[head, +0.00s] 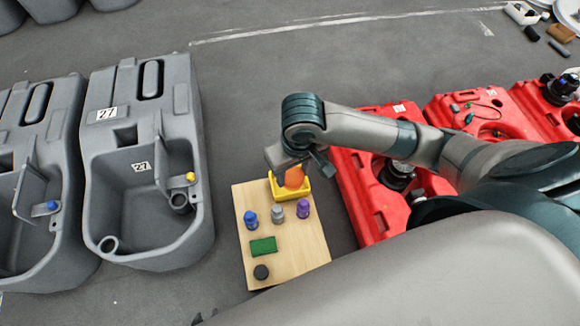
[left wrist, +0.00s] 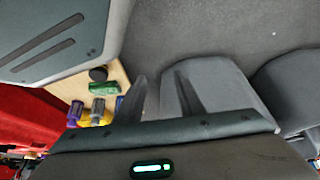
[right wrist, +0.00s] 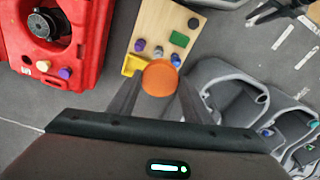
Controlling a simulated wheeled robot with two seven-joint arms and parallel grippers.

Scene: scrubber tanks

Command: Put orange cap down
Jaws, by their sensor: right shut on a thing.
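The orange cap (head: 294,177) is held in my right gripper (head: 291,172), over or in the yellow tray (head: 276,190) at the far end of the wooden board (head: 305,262). I cannot tell whether the cap touches the tray. In the right wrist view the cap (right wrist: 160,78) sits between the fingers and the tray (right wrist: 130,65) shows just beside it. My left gripper (left wrist: 162,82) is open and empty, with the board's objects to its left in the left wrist view.
The board also holds a blue bottle (head: 250,217), a grey one (head: 276,212), a purple one (head: 303,208), a green block (head: 263,246) and a black disc (head: 261,272). Grey tanks (head: 145,190) stand left; red tanks (head: 365,190) stand right. Floor between tanks and board is clear.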

